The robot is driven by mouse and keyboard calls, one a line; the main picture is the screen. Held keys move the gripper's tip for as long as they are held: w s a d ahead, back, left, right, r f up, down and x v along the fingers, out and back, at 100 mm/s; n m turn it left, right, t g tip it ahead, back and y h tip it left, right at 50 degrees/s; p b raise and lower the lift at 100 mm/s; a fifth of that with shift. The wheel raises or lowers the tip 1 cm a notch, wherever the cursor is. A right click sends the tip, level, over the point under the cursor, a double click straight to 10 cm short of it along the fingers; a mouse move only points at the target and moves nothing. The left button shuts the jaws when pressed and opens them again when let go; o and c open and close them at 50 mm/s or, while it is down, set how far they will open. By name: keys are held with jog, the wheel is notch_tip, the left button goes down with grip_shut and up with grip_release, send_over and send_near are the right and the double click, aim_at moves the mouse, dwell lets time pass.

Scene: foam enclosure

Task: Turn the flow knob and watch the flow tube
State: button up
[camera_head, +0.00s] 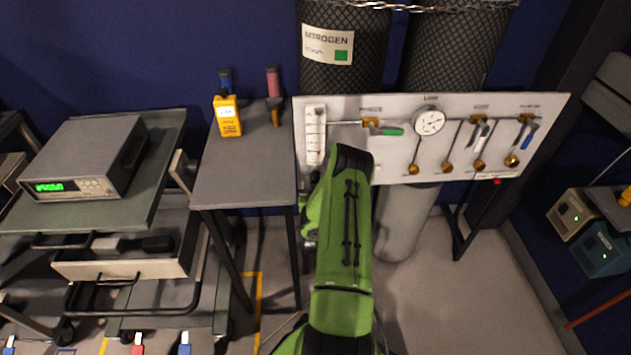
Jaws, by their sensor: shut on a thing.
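The flow tube (315,135) is a clear upright tube with a scale, at the left end of the white gas panel (450,106). My green arm reaches up to the panel's lower left edge. My gripper (314,179) shows only as a small dark part just below the flow tube, left of the arm's tip. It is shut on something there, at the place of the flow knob. The knob itself is hidden by my gripper and arm. The float and the scale reading are too small to make out.
The panel also carries a round gauge (429,122), a green-handled valve (389,131) and several brass fittings. A nitrogen cylinder (345,75) stands behind. A grey side table (245,178) with a yellow meter (228,115) is close on the left.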

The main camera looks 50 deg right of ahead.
jog(key=shift+n, duration=0.3)
jog(key=n+p, duration=0.1)
jog(key=n, duration=0.3)
jog(key=shift+n, duration=0.3)
jog(key=n+p, duration=0.1)
jog(key=n, duration=0.4)
jog(key=shift+t, duration=0.4)
jog(key=shift+n, duration=0.3)
jog(key=o, duration=1)
jog(key=shift+o, duration=0.2)
jog(key=shift+f, duration=0.1)
